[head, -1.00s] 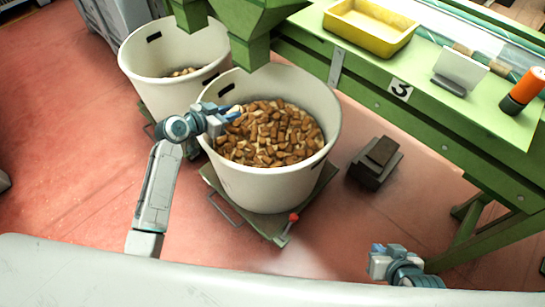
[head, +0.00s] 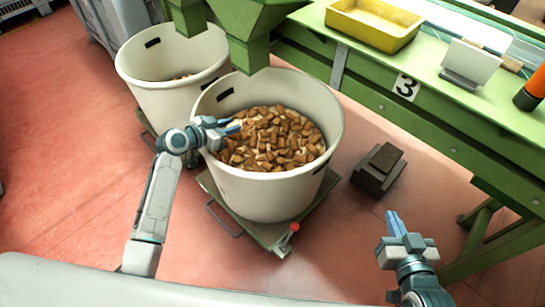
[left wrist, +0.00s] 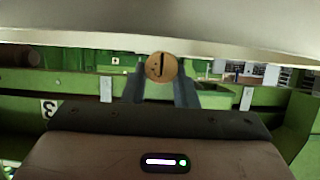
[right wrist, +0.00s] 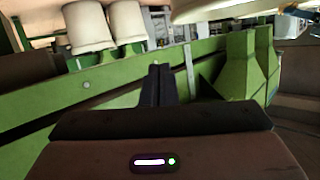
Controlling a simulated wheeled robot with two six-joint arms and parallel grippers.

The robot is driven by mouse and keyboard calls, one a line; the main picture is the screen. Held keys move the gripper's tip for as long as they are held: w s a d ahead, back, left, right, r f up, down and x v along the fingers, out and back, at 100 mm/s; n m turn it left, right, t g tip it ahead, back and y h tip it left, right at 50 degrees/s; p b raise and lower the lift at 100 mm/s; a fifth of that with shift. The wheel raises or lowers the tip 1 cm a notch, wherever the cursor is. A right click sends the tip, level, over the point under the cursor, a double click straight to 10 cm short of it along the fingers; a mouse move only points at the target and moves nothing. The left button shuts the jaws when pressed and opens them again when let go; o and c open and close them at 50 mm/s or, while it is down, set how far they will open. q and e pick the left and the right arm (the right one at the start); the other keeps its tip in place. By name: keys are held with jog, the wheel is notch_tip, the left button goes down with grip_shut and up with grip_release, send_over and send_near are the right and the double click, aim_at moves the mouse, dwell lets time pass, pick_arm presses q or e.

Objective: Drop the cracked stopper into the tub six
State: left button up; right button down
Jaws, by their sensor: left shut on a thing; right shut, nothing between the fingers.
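A round tan cork stopper (left wrist: 161,66) with a dark slit across its end face is held between the fingertips of my left gripper (left wrist: 160,88). In the head view my left gripper (head: 232,127) is shut over the near-left part of the front white tub (head: 268,192), which is heaped with cork stoppers (head: 275,140). The held stopper is hard to pick out there. A second white tub (head: 165,98) stands behind to the left with some corks. I see no number six on either tub. My right gripper (head: 393,218) is shut and empty above the floor; it also shows in the right wrist view (right wrist: 157,72).
A green bench (head: 450,125) with a "3" plate (head: 406,87) runs along the right, carrying a yellow tray (head: 373,24). A green chute (head: 245,40) hangs over the tubs' far side. A dark block (head: 379,168) lies on the floor. Red floor is open at left.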

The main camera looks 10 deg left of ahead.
pick_arm(q)
jog(key=shift+f, duration=0.5)
pick_arm(e)
jog(key=shift+w+d+r+t, duration=0.1)
jog(key=shift+w+r+t, duration=0.25)
jog(key=shift+r, duration=0.25)
jog(key=shift+w+d+r+t, duration=0.1)
jog(key=shift+w+r+t, duration=0.2)
jog(key=shift+r+t, duration=0.25)
jog(key=shift+w+r+t, duration=0.3)
jog(key=shift+r, duration=0.4)
pick_arm(q)
jog(key=o, duration=1)
jog(key=v, duration=1)
jog(key=shift+s+a+r, duration=0.15)
jog(key=shift+s+a, duration=0.1)
jog(key=shift+s, duration=0.05)
pick_arm(e)
jog(key=s+f+g, duration=0.1)
jog(key=f+g, duration=0.1)
jog(key=f, duration=0.1)
jog(key=s+f+g, duration=0.1)
jog(key=shift+s+a+f, duration=0.25)
jog(key=shift+s+f, duration=0.05)
jog(key=shift+f, duration=0.05)
